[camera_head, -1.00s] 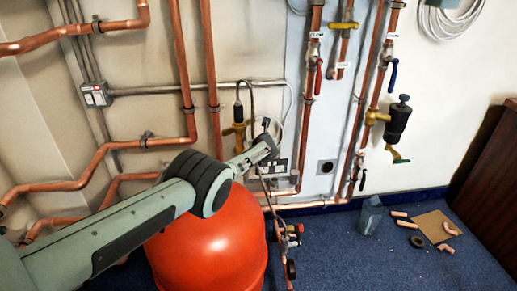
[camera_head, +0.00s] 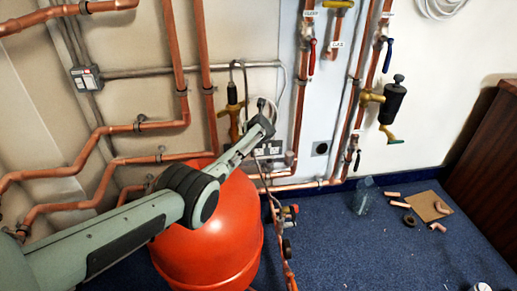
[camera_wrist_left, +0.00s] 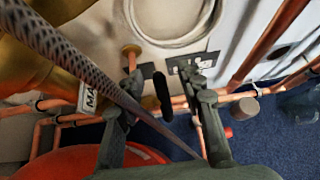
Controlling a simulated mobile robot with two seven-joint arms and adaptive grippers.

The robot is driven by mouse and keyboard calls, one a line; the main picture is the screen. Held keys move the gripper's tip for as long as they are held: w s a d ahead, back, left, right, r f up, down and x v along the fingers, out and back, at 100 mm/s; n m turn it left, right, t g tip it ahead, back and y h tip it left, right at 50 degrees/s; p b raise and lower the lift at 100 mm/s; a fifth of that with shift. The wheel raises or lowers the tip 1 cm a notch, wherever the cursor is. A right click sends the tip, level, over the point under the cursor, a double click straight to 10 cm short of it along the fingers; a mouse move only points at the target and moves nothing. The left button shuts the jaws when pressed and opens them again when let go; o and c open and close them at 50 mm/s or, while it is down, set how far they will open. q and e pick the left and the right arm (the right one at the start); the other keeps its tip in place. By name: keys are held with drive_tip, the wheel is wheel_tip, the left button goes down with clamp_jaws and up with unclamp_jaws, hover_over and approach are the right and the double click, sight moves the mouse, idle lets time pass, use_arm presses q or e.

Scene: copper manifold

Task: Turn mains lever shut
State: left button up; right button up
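A label (camera_wrist_left: 88,97) reading "MA", the rest hidden, hangs by a large brass body (camera_wrist_left: 45,50) in the left wrist view. A dark, rounded piece (camera_wrist_left: 162,92) shows between my fingers; I cannot tell whether it is the mains lever's handle. My left gripper (camera_wrist_left: 162,108) is open, its two fingers apart on either side of this piece, with no clear contact. In the head view my left gripper (camera_head: 264,126) is just right of a brass valve (camera_head: 235,117) with a black upright part, above the red tank (camera_head: 215,230). My right gripper is out of view.
A braided hose (camera_wrist_left: 95,75) crosses close before the left finger. Copper pipes line the wall, with a red lever (camera_head: 312,57), a blue lever (camera_head: 388,55) and a black filter (camera_head: 392,102) to the right. Loose fittings lie by a cardboard piece (camera_head: 428,205) on the blue floor.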

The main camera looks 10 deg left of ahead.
use_arm(q)
drive_tip(key=shift+s+r, duration=0.2)
drive_tip(key=shift+s, duration=0.1)
drive_tip(key=s+d, duration=0.5)
drive_tip(key=s, duration=0.7)
drive_tip(key=shift+r, duration=0.35)
